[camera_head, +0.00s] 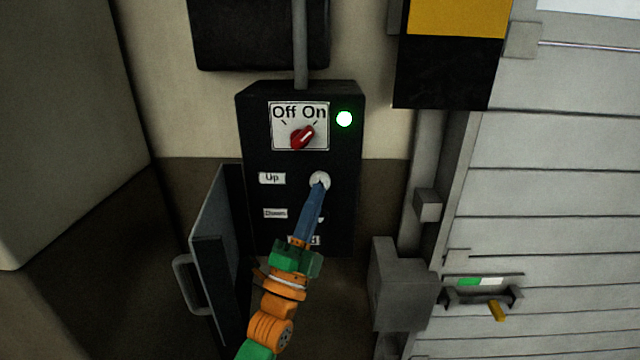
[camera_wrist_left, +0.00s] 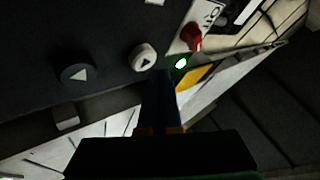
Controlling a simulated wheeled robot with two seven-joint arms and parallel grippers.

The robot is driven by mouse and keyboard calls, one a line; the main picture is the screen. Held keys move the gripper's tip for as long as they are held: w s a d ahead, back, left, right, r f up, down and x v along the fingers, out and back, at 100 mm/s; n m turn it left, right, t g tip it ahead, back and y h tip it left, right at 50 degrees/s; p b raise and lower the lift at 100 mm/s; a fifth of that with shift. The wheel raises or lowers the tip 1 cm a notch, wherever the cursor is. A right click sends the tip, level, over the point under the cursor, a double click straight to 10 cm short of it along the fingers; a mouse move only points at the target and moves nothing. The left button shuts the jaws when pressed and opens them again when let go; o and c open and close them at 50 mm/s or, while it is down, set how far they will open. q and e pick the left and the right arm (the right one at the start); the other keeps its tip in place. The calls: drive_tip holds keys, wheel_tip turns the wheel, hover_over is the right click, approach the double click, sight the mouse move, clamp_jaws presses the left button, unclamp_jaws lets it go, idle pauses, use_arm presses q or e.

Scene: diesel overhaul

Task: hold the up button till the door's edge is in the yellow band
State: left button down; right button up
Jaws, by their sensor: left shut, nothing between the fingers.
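The up button (camera_head: 319,180) is a pale round button beside the "Up" label on a black control box (camera_head: 340,225). My left gripper (camera_head: 319,187) is shut and empty. Its blue fingers overlap the button's lower part in the head view; I cannot tell whether they press it. In the left wrist view the up button (camera_wrist_left: 144,57) shows just beyond the fingertips (camera_wrist_left: 160,76). The slatted pale door (camera_head: 570,205) stands at the right; its lower edge is out of view. A yellow area (camera_head: 458,16) tops a black panel; I cannot tell whether it is the band. My right gripper is not in view.
The red knob (camera_head: 302,138) points towards "On", and the green lamp (camera_head: 344,119) is lit. The box's cover (camera_head: 212,240) hangs open at left. A grey block (camera_head: 402,285) stands right of the arm, near a yellow-tipped door latch (camera_head: 497,310).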

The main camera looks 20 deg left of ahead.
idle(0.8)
use_arm(q)
drive_tip(key=shift+w+a, duration=0.15)
drive_tip(key=shift+w, duration=0.25)
